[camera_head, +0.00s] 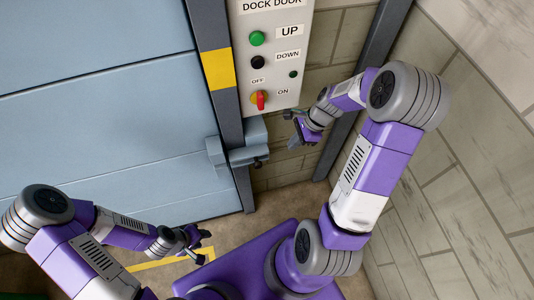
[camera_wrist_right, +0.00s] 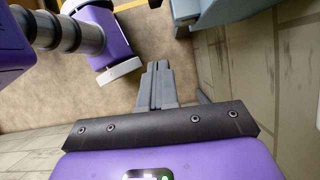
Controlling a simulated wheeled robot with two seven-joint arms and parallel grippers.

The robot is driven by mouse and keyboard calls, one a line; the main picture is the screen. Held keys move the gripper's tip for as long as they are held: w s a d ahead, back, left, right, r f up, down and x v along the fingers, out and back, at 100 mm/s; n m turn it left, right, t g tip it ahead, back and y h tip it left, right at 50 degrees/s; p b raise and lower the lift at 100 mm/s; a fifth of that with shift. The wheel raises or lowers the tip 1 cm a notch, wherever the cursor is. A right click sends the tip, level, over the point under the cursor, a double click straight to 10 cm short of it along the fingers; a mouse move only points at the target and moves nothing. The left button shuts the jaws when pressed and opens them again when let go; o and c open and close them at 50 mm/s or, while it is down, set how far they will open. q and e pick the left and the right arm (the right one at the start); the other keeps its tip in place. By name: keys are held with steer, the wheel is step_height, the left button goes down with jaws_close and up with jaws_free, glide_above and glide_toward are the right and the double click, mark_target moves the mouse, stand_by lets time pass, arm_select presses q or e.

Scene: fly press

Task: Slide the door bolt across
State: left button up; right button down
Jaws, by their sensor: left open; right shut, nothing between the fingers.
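My left gripper (camera_head: 206,247) is open and empty, low over the floor, below the bolt. The bolt's far side is hidden.
A control panel (camera_head: 275,50) with green and black buttons and a red-yellow switch is above the bolt. A brick wall (camera_head: 440,180) stands close on the right. The floor (camera_head: 165,275) has a yellow line. My purple base fills the lower middle.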

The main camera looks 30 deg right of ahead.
steer(key=shift+s+a+f, duration=0.1)
steer(key=shift+f, duration=0.05)
steer(key=w+a+f+b, duration=0.1)
steer(key=w+a+f, duration=0.1)
steer(key=a+f, duration=0.5)
steer(key=shift+x, duration=0.8)
steer(key=shift+w+r, duration=0.1)
steer(key=shift+w, duration=0.05)
